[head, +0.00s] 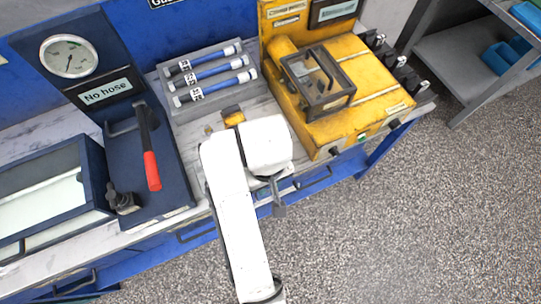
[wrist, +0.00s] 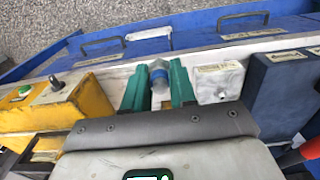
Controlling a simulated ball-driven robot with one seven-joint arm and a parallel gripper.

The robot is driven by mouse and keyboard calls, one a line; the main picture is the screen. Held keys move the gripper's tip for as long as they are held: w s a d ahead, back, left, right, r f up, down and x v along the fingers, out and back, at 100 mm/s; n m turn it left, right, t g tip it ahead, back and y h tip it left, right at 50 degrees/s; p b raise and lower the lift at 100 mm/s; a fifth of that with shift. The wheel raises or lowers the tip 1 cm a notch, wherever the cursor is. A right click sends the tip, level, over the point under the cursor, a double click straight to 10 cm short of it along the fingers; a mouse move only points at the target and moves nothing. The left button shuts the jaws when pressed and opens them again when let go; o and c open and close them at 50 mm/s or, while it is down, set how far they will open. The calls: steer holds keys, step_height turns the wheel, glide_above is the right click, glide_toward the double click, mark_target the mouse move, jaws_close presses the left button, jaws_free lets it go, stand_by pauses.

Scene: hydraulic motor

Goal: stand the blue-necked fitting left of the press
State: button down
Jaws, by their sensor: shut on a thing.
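In the head view my white arm covers the fitting and the fingertips. The yellow machine with a clear-windowed hood (head: 350,100), which may be the press, stands right of my arm. It also shows at the left of the wrist view (wrist: 75,105).
A grey rack (head: 180,115) with several blue labelled tubes lies behind my arm. A dark blue gauge unit (head: 70,58) with a red-handled lever (head: 151,168) stands at left. A white labelled block (wrist: 217,82) is beside the fingers. Drawer handles (wrist: 103,44) line the bench front.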

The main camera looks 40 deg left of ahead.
steer(key=w+a+f+b, duration=0.4)
steer(key=w+f, duration=0.1)
steer(key=w+a+f+b, duration=0.2)
steer(key=w, duration=0.1)
steer(key=shift+w+a+f, duration=0.1)
steer(key=shift+a+f, duration=0.1)
steer(key=shift+a, duration=0.15)
steer(key=shift+w+a+f+b, duration=0.25)
steer(key=shift+w+f+b, duration=0.05)
steer(key=shift+f, duration=0.15)
steer(key=shift+w+a+f, duration=0.1)
steer(key=shift+w+f, duration=0.1)
steer(key=shift+f, duration=1.65)
steer(key=shift+f, duration=0.15)
steer(key=c, duration=0.9)
jaws_free()
